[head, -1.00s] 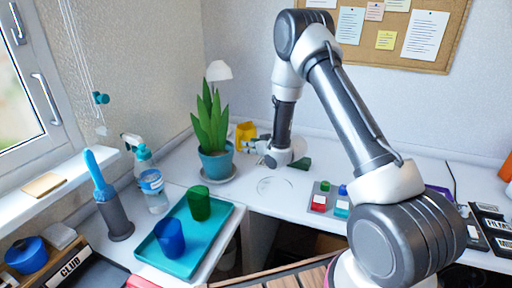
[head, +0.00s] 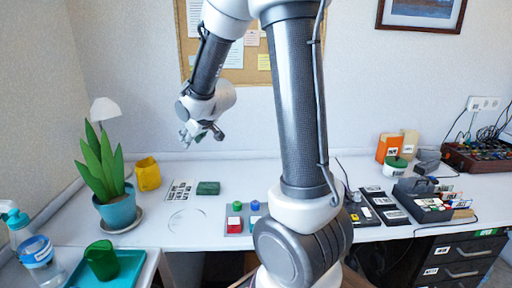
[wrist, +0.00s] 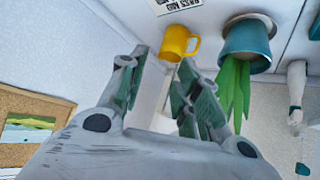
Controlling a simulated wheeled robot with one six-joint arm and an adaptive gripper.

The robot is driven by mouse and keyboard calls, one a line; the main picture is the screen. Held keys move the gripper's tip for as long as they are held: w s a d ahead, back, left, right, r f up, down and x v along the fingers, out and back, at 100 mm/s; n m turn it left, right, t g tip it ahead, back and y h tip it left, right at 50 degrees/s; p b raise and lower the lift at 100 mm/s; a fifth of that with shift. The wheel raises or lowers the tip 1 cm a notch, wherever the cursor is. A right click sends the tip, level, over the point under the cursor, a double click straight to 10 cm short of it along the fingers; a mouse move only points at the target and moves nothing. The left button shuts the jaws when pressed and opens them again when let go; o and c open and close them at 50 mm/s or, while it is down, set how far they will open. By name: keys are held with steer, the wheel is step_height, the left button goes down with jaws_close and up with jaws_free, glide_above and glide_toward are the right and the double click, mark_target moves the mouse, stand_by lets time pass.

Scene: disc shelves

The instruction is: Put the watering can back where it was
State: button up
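A yellow vessel with a handle (head: 148,174) stands on the white desk, just right of the potted plant (head: 118,211). It could be the watering can, but I see no clear spout. It also shows in the wrist view (wrist: 175,43), beyond the fingertips and apart from them. My gripper (head: 203,138) is raised above the desk, up and to the right of the yellow vessel. In the wrist view my gripper (wrist: 162,58) has its fingers spread with nothing between them. A faint round ring (head: 188,221) lies on the desk in front of a dark green block (head: 208,188).
A printed sheet (head: 181,191) lies beside the green block. A grey button panel (head: 243,222) is right of the ring. A teal tray (head: 125,272) with a green cup (head: 101,259) and a spray bottle (head: 36,257) are at front left. Boxes and organisers fill the right side.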

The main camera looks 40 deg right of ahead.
steer(key=s+d+r+m+g, duration=0.1)
steer(key=s+r+g, duration=0.1)
steer(key=s, duration=1.4)
steer(key=s+d+r+m+g, duration=0.1)
steer(key=s+r+g, duration=0.2)
steer(key=s, duration=1.3)
step_height(320, 180, up, 2)
steer(key=shift+r+h, duration=0.25)
steer(key=shift+h, duration=0.05)
